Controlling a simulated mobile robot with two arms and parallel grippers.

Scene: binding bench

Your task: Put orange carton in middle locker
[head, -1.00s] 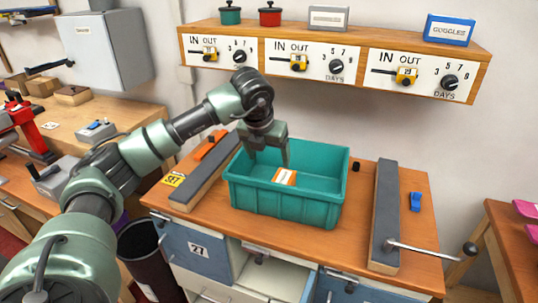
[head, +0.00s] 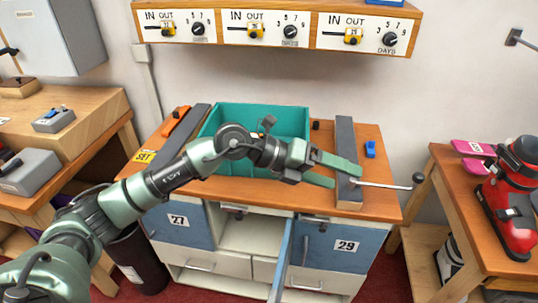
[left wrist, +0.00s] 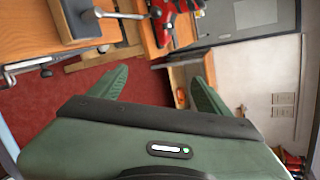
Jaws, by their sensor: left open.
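The orange carton (head: 256,135) is in the teal bin (head: 265,108) on the bench; only a small orange-and-white bit shows above my arm. My left gripper (head: 347,176) is open and empty. It reaches past the bin's front right, over the grey bar on the right of the bench top. In the left wrist view its two green fingers stand apart (left wrist: 160,76) with nothing between them. The middle locker (head: 250,235) is open, between blue doors 27 (head: 178,222) and 29 (head: 345,246). Its blue door (head: 281,260) sticks out toward me.
The right grey bar (head: 345,140) carries a metal lever (head: 385,185) that juts right. A second grey bar (head: 203,118) lies left of the bin. A shelf with dials (head: 275,30) hangs above. A side table with a red boot (head: 510,215) stands at the right.

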